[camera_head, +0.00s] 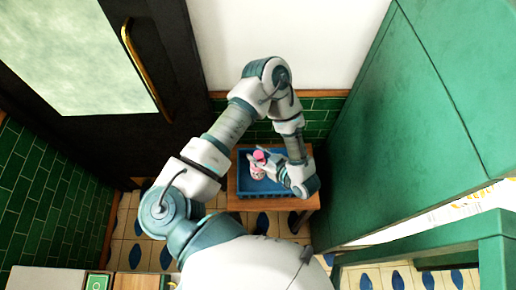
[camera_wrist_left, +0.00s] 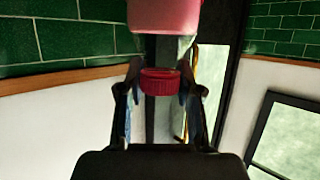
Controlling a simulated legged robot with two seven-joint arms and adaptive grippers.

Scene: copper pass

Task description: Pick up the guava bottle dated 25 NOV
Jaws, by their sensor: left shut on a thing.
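A pink bottle with a darker pink-red cap (camera_head: 259,155) shows at the blue crate (camera_head: 245,192) in the head view. Its date and label are not readable. My left gripper (camera_head: 268,163) is shut on this bottle over the crate. In the left wrist view, the bottle's pink body (camera_wrist_left: 165,14) is at the top edge and its ribbed cap (camera_wrist_left: 160,82) lies between the two dark fingers of the left gripper (camera_wrist_left: 160,70). From the head view I cannot tell whether the bottle touches the crate floor. My right gripper is not in view.
The blue crate stands on a small wooden table (camera_head: 307,204) against the green-tiled wall. A large green panel (camera_head: 420,120) stands close on the right. A dark door (camera_head: 150,90) with a brass handle (camera_head: 143,62) is on the left. The patterned floor (camera_head: 128,225) shows around the table.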

